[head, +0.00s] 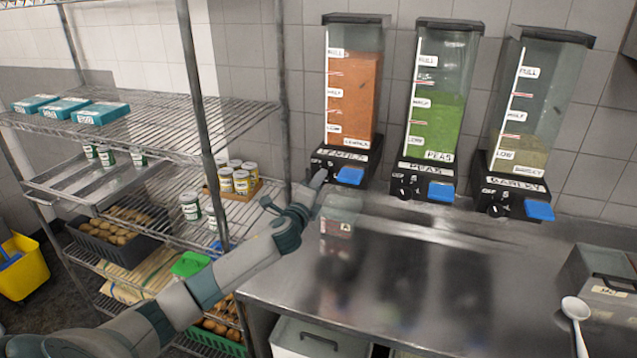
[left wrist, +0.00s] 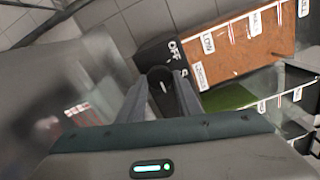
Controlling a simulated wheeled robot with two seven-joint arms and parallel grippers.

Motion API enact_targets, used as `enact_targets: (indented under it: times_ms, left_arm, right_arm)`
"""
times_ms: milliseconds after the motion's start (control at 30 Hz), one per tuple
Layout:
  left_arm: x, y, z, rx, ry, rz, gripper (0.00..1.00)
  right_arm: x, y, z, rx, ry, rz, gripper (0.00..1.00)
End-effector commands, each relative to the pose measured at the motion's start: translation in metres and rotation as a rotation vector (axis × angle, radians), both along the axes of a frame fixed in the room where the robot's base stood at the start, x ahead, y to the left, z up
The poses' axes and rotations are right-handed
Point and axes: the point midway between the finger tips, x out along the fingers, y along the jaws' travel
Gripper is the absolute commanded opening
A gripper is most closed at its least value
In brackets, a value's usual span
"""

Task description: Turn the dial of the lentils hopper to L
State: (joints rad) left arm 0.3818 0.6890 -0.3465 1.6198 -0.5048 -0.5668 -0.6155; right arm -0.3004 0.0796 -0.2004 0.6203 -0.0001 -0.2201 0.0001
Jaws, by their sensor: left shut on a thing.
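The lentils hopper (head: 354,85), filled with orange lentils, stands at the left of three wall hoppers. Its black base (head: 340,160) carries a blue lever (head: 350,175) at the front. My left gripper (head: 317,182) reaches in from the left to the dial at the left of that base. In the left wrist view the two fingers (left wrist: 163,95) are shut on the black dial (left wrist: 162,90), which has a white pointer mark. The word OFF shows on the base beside it; other letters there are partly hidden. My right gripper is not in view.
The peas hopper (head: 440,95) and barley hopper (head: 533,105) stand to the right. A clear container (head: 340,215) sits on the steel counter (head: 420,270) below the lentils hopper. A wire shelf (head: 140,130) stands left. A ladle (head: 577,320) lies at right; the counter's middle is clear.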

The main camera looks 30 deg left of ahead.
Motion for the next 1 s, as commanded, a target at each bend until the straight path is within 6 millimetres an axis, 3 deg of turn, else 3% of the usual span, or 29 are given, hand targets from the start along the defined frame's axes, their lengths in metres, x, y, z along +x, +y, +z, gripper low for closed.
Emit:
enact_targets:
  times_ms: [433,467,533,1000]
  left_arm:
    - [0.0,-0.0001,-0.0005,0.015,0.005,0.0,0.09]
    - [0.0,-0.0001,-0.0005,0.015,0.005,0.0,0.36]
    - [0.0,-0.0001,-0.0005,0.014,0.004,0.0,0.5]
    - [-0.0047,-0.0011,-0.0013,0.014,0.004,-0.001,0.5]
  right_arm:
    - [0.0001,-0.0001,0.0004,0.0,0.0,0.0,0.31]
    - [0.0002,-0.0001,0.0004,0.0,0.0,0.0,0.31]
    - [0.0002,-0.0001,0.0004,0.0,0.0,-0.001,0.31]
    - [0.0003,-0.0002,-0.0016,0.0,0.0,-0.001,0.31]
